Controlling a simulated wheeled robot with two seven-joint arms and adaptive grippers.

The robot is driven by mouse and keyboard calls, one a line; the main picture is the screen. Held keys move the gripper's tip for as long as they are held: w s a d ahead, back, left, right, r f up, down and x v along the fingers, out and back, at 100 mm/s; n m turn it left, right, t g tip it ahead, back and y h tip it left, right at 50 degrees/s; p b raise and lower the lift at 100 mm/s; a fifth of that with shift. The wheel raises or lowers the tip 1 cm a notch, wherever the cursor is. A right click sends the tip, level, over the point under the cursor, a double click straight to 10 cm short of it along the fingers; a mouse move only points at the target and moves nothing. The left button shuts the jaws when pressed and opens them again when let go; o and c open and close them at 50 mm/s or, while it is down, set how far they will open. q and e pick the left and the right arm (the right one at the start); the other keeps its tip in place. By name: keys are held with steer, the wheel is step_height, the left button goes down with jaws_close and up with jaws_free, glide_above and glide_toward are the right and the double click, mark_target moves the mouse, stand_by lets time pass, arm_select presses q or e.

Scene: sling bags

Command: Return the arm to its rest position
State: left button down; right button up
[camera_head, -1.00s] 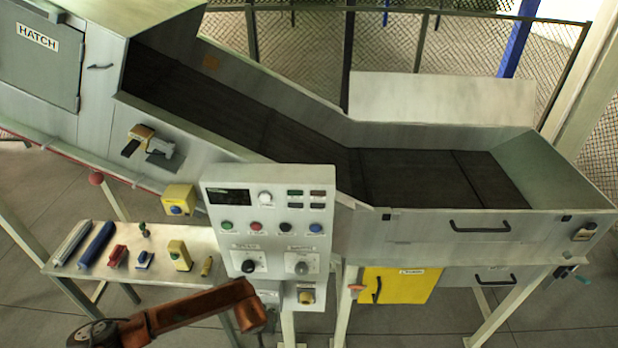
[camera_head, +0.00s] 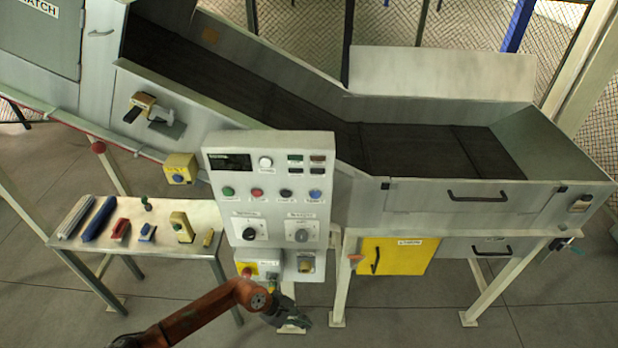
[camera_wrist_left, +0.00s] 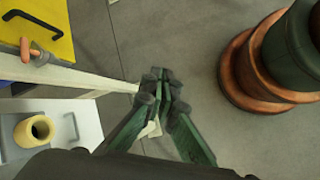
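My left arm (camera_head: 205,310), orange-brown, comes in from the bottom left of the head view. Its dark green gripper (camera_head: 292,312) hangs below the control panel, over the floor and near a white leg of the machine. In the left wrist view the two green fingers of the left gripper (camera_wrist_left: 163,85) converge and their dark tips meet, with nothing visible between them. The floor shows beyond them. My right gripper is in neither view.
A control panel (camera_head: 270,166) with buttons and knobs stands just above the left gripper. A yellow door (camera_head: 395,258) is right of it. A small table (camera_head: 190,213) with several tools is at left. A conveyor trough (camera_head: 420,165) runs behind. Grey floor (camera_head: 400,315) is open in front.

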arm_select(q)
steer(key=w+a+f+n+t+h+b, duration=0.25)
steer(key=w+f+n, duration=0.2)
steer(key=n, duration=0.65)
steer(key=w+a+f+n+t+h+b, duration=0.15)
steer(key=w+f+n+t, duration=0.35)
steer(key=n, duration=0.7)
steer(key=s+a+f+n+t+y+b, duration=0.1)
steer(key=s+a+f+n+y, duration=0.25)
steer(key=a+f+n, duration=0.6)
steer(key=s+a+f+n+t+y+b, duration=0.15)
steer(key=a+f+n+y, duration=0.25)
steer(key=a+f+n, duration=0.6)
steer(key=s+a+f+n+g+y, duration=0.15)
steer(key=s+a+f+n, duration=0.25)
steer(key=s+f, duration=0.45)
steer(key=s+a+f+n+g+y, duration=0.1)
steer(key=s+a+f+n+g, duration=0.25)
steer(key=s+f, duration=0.45)
steer(key=s+a+f+n+g+b, duration=0.1)
steer(key=s+f+n, duration=0.3)
steer(key=s, duration=1.1)
steer(key=s+f+n+g+y+b, duration=0.1)
steer(key=s+f+n+g, duration=0.2)
steer(key=s, duration=1.1)
steer(key=f+n, duration=0.1)
steer(key=n, duration=0.2)
steer(key=shift+s+a+f, duration=0.25)
steer(key=shift+s+a, duration=0.1)
steer(key=shift+s, duration=0.05)
